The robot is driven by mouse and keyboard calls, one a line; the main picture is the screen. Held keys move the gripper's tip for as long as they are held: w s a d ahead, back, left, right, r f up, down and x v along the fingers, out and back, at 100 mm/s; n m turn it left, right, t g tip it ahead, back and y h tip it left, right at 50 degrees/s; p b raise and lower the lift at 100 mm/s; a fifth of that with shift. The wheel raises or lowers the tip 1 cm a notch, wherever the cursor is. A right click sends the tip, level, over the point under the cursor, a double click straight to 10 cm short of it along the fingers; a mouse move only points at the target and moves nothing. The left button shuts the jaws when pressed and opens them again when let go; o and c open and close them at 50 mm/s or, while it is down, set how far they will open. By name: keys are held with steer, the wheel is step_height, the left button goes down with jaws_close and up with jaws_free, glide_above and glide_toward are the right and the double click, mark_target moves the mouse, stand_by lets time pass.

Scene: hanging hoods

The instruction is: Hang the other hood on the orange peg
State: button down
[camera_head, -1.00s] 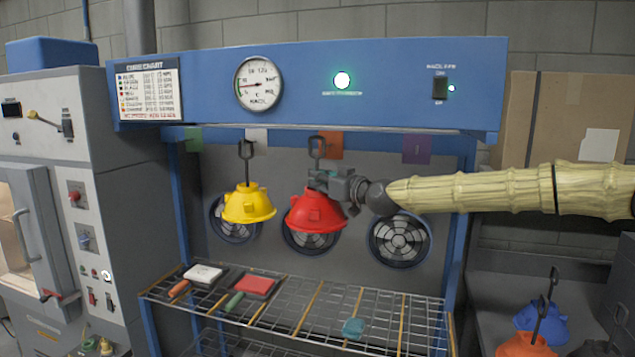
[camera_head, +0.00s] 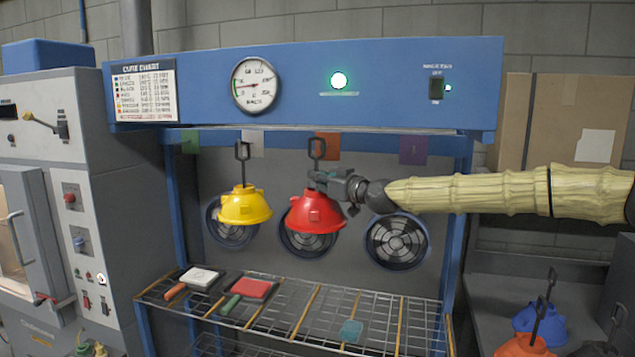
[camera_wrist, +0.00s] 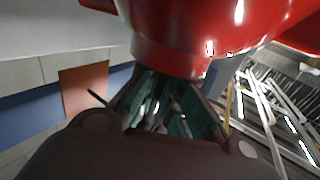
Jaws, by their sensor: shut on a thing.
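A red hood (camera_head: 314,212) with a dark loop handle (camera_head: 317,149) is at the orange tag (camera_head: 327,146) under the blue beam. My gripper (camera_head: 325,180) is shut on the red hood's stem, just above its dome. The red dome also fills the top of the wrist view (camera_wrist: 200,30), above my fingers (camera_wrist: 165,105). The loop top overlaps the left edge of the orange tag; I cannot tell whether it sits on a peg. A yellow hood (camera_head: 244,206) hangs to the left, by its loop near the white tag (camera_head: 252,143).
Green (camera_head: 190,141) and purple (camera_head: 413,150) tags mark the beam's ends, with no hood below them. A wire rack (camera_head: 290,310) below holds paddles. Blue (camera_head: 540,322) and orange (camera_head: 522,347) hoods stand at lower right. Fans line the back panel.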

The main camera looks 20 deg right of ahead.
steer(key=shift+w+d, duration=0.1)
steer(key=shift+w+d+b, duration=0.15)
steer(key=shift+w+b, duration=0.15)
steer(key=shift+b, duration=0.05)
steer(key=shift+w+d+b, duration=0.5)
steer(key=shift+w+b, duration=0.15)
steer(key=shift+w, duration=0.05)
steer(key=shift+w+d+b, duration=0.5)
steer(key=shift+w+b, duration=0.1)
steer(key=shift+w, duration=0.1)
stand_by(0.3)
steer(key=shift+f+b, duration=0.9)
steer(key=shift+f, duration=0.2)
stand_by(0.7)
steer(key=c, duration=1.5)
jaws_free()
steer(key=shift+f, duration=0.1)
